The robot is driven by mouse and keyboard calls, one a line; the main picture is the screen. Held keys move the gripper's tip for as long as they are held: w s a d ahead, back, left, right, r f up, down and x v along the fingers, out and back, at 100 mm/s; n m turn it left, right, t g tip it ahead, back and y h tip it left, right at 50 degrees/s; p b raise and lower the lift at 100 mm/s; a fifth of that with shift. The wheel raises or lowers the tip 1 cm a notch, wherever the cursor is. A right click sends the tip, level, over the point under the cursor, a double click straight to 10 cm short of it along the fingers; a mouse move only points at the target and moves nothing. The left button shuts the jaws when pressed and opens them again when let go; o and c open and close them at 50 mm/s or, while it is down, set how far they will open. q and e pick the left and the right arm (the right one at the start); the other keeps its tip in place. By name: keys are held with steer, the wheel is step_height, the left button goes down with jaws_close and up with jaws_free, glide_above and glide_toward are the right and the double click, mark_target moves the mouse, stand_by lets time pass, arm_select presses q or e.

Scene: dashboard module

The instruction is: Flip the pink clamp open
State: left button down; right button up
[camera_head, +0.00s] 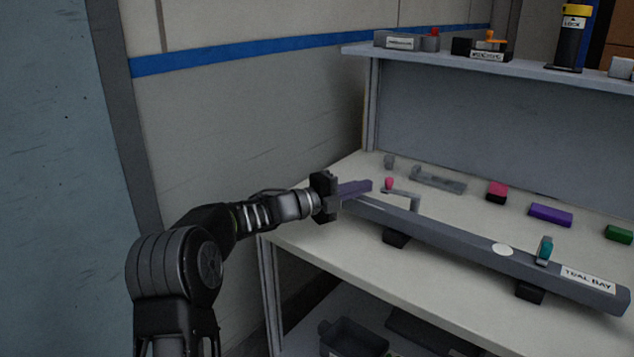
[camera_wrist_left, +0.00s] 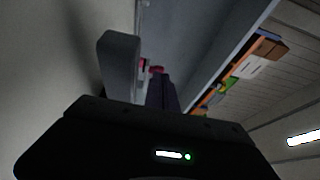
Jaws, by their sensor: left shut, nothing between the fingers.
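A pink knob (camera_head: 388,184) shows at the left end of a thin grey lever (camera_head: 402,193), near the far left end of a long grey rail (camera_head: 450,232). It seems to be the pink clamp. My left gripper (camera_head: 370,185) points right, with its purple fingers shut and empty, just left of the pink knob. I cannot tell whether they touch. In the left wrist view, the purple fingers (camera_wrist_left: 160,95) point toward a small pink patch (camera_wrist_left: 156,69), partly hidden behind them. My right gripper is not in view.
A teal clip (camera_head: 544,250) stands on the rail near a "TEAL BAY" label. Pink (camera_head: 497,190), purple (camera_head: 550,214) and green (camera_head: 619,234) blocks lie behind the rail on the pale bench. A shelf (camera_head: 540,71) hangs above. A wall is at the left.

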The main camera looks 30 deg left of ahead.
arm_select(q)
steer(key=w+a+p, duration=0.1)
steer(key=a, duration=0.9)
